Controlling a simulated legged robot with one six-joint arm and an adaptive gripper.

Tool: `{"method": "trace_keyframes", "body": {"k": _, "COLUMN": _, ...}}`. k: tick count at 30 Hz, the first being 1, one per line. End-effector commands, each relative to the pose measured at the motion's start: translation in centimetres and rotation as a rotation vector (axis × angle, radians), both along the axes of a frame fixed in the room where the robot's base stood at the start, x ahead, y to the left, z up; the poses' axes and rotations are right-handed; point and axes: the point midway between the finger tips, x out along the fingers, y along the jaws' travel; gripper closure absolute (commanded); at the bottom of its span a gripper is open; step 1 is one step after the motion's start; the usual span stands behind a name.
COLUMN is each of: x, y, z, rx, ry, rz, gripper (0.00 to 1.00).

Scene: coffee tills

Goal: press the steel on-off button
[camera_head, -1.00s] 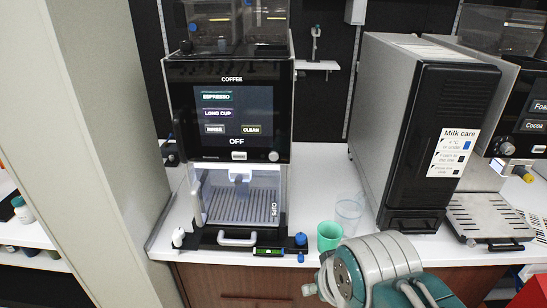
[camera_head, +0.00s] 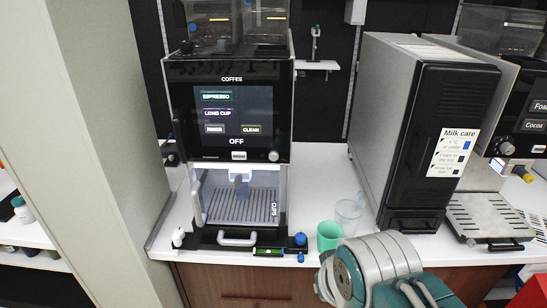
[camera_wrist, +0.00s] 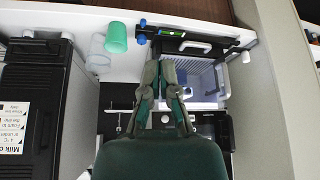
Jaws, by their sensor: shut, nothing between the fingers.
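The steel on-off button (camera_head: 273,156) is a small round knob at the lower right of the coffee machine's black front, below the screen (camera_head: 233,110), which reads OFF. In the wrist view, which is upside down, a small pale round spot (camera_wrist: 165,118) between the fingers seems to be the button. My gripper (camera_wrist: 161,64) is shut and empty, its dark green fingers meeting at the tips. It looks apart from the machine front. In the head view my arm is at the bottom right of the machine, and the fingers cannot be made out.
A green cup (camera_head: 329,236) and a clear cup (camera_head: 348,215) stand on the white counter right of the machine. Blue-topped items (camera_head: 300,240) are by its front corner. A black milk cooler (camera_head: 430,140) stands to the right. A pale wall panel (camera_head: 95,150) rises at the left.

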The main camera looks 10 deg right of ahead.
Motion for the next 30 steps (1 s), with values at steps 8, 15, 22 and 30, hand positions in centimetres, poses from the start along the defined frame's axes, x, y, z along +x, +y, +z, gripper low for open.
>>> {"method": "trace_keyframes", "body": {"k": 8, "x": 1.5, "y": 0.6, "z": 0.1, "rx": 0.016, "ry": -0.039, "rz": 0.018, "gripper": 1.0}}
{"method": "trace_keyframes", "body": {"k": 15, "x": 9.6, "y": 3.5, "z": 0.9, "rx": 0.092, "ry": -0.286, "rz": 0.07, "gripper": 1.0}}
{"method": "trace_keyframes", "body": {"k": 22, "x": 16.8, "y": 5.1, "z": 1.8, "rx": 0.12, "ry": -0.546, "rz": 0.041, "gripper": 1.0}}
{"method": "trace_keyframes", "body": {"k": 30, "x": 23.0, "y": 4.9, "z": 2.1, "rx": 0.051, "ry": -0.824, "rz": -0.072, "gripper": 1.0}}
